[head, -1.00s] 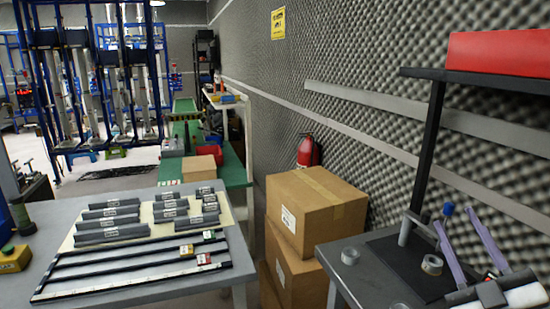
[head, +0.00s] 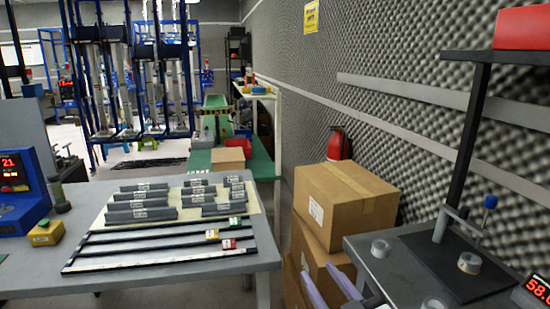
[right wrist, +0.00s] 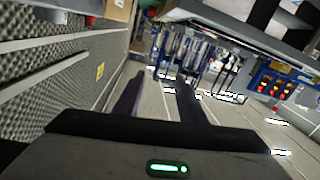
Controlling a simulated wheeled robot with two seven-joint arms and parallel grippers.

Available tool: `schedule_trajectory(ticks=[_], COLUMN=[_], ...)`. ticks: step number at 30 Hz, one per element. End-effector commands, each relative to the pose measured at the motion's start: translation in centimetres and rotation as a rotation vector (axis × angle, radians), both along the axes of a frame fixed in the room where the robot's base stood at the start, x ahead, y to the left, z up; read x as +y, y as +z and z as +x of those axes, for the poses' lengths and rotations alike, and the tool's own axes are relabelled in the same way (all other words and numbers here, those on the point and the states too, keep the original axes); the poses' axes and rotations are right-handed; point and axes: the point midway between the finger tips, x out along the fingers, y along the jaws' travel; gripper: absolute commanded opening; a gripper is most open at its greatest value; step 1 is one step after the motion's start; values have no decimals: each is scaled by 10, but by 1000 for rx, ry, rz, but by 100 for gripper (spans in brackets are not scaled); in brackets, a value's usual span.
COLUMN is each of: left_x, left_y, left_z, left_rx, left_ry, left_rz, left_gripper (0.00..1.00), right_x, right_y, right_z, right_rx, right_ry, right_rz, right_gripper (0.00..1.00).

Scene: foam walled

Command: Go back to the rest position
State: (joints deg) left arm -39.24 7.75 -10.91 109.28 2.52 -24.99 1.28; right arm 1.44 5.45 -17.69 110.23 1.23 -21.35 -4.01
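My right gripper (head: 318,271) shows at the bottom of the head view, with two purple fingers spread apart and nothing between them. It is in front of the cardboard boxes, in the gap between the two tables. In the right wrist view the same two fingers (right wrist: 158,79) are apart and empty, with the floor and blue racks beyond them. My left gripper is in neither view.
A grey table (head: 180,278) at left holds grey foam blocks, black strips, a yellow button box (head: 46,233) and a red-digit display (head: 15,178). Stacked cardboard boxes (head: 345,200) stand by the foam wall. A dark table (head: 408,285) at right carries a post stand (head: 462,150) and rings (head: 380,248).

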Motion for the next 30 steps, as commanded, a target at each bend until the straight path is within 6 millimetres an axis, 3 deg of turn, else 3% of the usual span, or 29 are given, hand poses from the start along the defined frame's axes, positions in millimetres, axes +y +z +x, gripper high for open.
schedule_trajectory(ticks=[8,11,15,18,21,24,30], left_x=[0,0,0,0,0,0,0], left_y=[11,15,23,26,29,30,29], left_z=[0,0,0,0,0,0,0], left_rx=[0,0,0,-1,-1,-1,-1], left_ry=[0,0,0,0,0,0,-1], left_rz=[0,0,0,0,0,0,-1], left_gripper=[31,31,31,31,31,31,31], right_x=[-21,-33,-50,-60,-67,-71,-73], right_y=[-102,-150,-216,-249,-269,-279,-283], right_z=[-57,-95,-169,-217,-252,-273,-280], right_rx=[240,363,557,669,745,788,804], right_ry=[-38,-58,-92,-112,-127,-135,-139], right_rz=[9,11,11,11,9,7,6], right_gripper=[37,37,37,37,37,37,37])
